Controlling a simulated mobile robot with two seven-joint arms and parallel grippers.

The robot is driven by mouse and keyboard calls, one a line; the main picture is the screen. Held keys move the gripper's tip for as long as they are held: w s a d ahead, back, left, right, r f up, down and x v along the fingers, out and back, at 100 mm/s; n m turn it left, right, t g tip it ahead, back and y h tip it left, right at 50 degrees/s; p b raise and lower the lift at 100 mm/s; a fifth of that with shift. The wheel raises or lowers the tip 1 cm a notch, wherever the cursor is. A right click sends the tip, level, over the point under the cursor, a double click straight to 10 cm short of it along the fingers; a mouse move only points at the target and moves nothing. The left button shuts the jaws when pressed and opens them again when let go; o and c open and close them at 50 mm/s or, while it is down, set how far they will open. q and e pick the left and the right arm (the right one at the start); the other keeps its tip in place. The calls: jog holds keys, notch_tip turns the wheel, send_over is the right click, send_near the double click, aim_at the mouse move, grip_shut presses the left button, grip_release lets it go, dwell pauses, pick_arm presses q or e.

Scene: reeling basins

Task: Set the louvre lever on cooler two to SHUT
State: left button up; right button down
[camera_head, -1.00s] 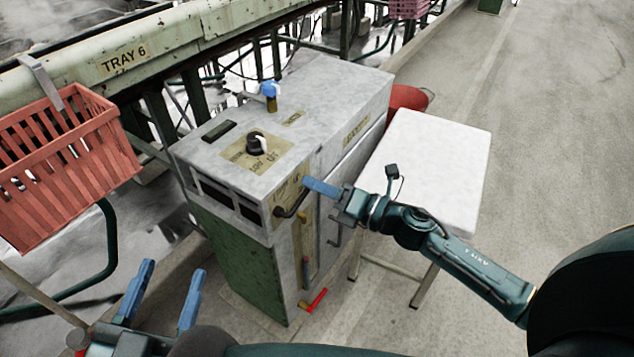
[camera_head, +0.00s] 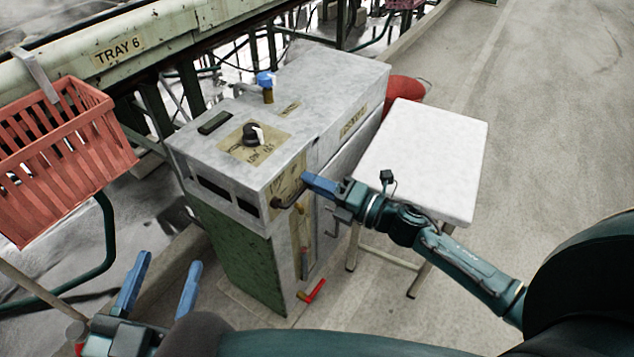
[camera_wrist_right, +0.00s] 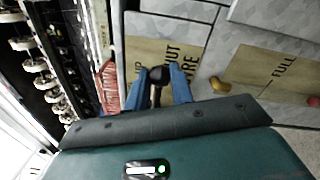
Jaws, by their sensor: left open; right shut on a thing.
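The cooler (camera_head: 240,247) is a grey box with a green side, standing below the tray rail. The dark louvre lever (camera_head: 283,202) sits on its front face by a yellowed label. My right gripper (camera_head: 309,180) is at that lever from the right. My left gripper (camera_head: 160,288) is open and empty at the lower left, away from the cooler.
A dark knob (camera_head: 253,135) and a blue-handled valve (camera_head: 265,82) stand on the cooler's top. A red basket (camera_head: 60,160) hangs at the left. A white-topped table (camera_head: 425,155) stands close on the right, with a red bucket (camera_head: 404,90) behind. A red-handled valve (camera_head: 315,291) sticks out low in front.

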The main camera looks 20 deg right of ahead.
jog(key=c, duration=1.2)
grip_release()
jog(key=p+v, duration=0.2)
jog(key=v, duration=1.1)
jog(key=shift+s, duration=0.1)
